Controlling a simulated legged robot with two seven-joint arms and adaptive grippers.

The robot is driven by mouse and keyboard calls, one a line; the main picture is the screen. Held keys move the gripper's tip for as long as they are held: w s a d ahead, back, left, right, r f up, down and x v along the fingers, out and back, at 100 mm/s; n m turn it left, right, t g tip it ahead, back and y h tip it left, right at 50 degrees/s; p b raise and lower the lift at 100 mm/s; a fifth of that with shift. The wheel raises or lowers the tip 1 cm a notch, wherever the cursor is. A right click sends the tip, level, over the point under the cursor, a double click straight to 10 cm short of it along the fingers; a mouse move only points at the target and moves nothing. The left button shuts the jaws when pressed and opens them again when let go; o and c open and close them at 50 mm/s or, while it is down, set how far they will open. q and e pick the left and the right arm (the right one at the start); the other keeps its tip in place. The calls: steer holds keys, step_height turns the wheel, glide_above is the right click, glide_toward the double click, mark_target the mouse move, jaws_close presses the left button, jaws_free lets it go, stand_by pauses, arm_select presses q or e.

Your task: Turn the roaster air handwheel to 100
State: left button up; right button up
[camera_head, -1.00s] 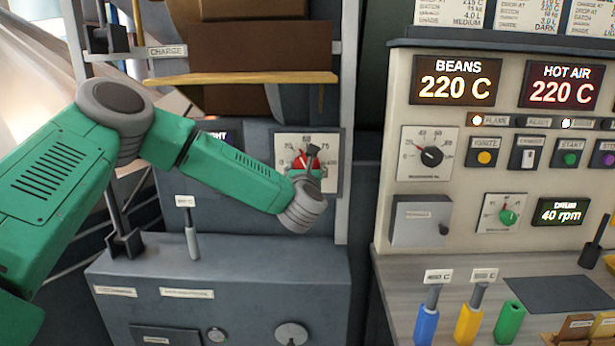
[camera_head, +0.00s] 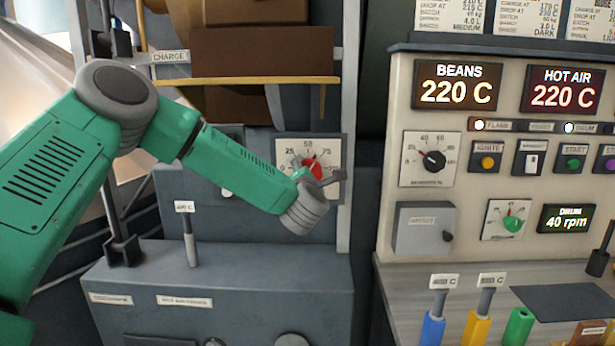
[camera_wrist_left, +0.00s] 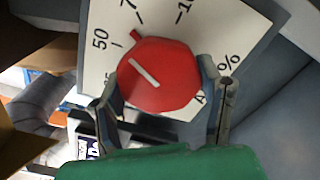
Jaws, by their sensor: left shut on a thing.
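The red handwheel (camera_head: 312,166) sits on a white square dial plate (camera_head: 283,143) marked 25, 50, 75 and up, on the grey machine. In the left wrist view the red wheel (camera_wrist_left: 158,77) shows a white line on its face, and its small red tab points between 50 and 75. My left gripper (camera_head: 318,182) reaches it from the left, partly covering the wheel and the plate's lower part. In the left wrist view the fingers of my left gripper (camera_wrist_left: 160,100) sit on either side of the wheel, shut on it. My right gripper is not in view.
A control panel (camera_head: 397,107) with displays, knobs and buttons stands to the right. A yellow-edged shelf (camera_head: 250,81) with brown boxes is above the dial. An upright lever (camera_head: 190,240) stands on the grey cabinet below my left arm. Coloured handles stand on the counter at lower right.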

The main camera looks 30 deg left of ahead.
arm_select(q)
steer(key=m, duration=0.3)
steer(key=m+p, duration=0.1)
steer(key=m, duration=0.2)
steer(key=shift+m, duration=0.3)
steer(key=m+p, duration=0.1)
steer(key=m, duration=0.3)
steer(key=shift+d+f+m, duration=0.1)
steer(key=shift+m, duration=0.2)
steer(key=shift+f+m+p, duration=0.1)
steer(key=shift+m+p, duration=0.2)
steer(key=shift+m, duration=0.3)
steer(key=shift+s+f, duration=0.1)
steer(key=o, duration=1.2)
steer(key=shift+c, duration=0.2)
steer(key=shift+w, duration=0.2)
